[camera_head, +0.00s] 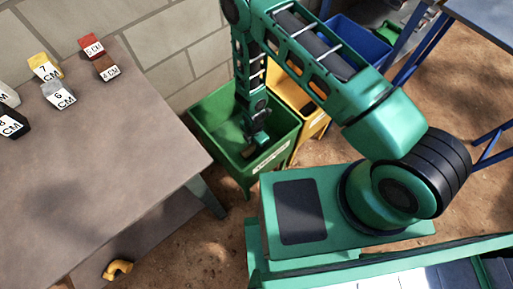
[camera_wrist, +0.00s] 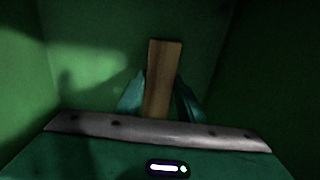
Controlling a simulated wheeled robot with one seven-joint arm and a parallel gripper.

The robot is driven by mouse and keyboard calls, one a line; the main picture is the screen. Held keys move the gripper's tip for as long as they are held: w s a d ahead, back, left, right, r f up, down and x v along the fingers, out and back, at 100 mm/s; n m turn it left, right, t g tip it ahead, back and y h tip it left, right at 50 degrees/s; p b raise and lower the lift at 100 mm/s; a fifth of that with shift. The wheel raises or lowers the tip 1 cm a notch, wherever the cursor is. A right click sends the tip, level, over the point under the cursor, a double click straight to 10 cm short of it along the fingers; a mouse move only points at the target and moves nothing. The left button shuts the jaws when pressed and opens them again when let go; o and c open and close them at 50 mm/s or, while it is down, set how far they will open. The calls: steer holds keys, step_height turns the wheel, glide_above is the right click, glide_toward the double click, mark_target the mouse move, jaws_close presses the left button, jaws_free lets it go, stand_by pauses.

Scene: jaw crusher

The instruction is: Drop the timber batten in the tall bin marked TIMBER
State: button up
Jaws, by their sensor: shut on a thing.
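The timber batten (camera_wrist: 164,70) is a brown wooden strip, seen upright in the wrist view between the two teal fingers of my gripper (camera_wrist: 159,100). My gripper is shut on it. Green walls surround the batten on several sides in that view. In the head view my gripper (camera_head: 256,139) reaches down inside the green bin (camera_head: 212,137), below its rim. A pale label (camera_head: 271,156) is on the bin's front, too small to read surely. The batten is hard to make out in the head view, and its far end against the bin floor is unclear.
A yellow bin (camera_head: 310,127) stands right beside the green one, with a blue bin (camera_head: 357,47) behind. A grey table (camera_head: 100,150) on the left carries several numbered blocks. A yellow pipe elbow (camera_head: 117,269) lies at the lower left. A block wall (camera_head: 180,45) stands behind.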

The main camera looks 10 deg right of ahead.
mark_target(254, 146)
steer(key=shift+f, duration=1.8)
steer(key=o, duration=1.1)
steer(key=shift+f, duration=0.1)
step_height(254, 146, up, 12)
steer(key=shift+r, duration=0.1)
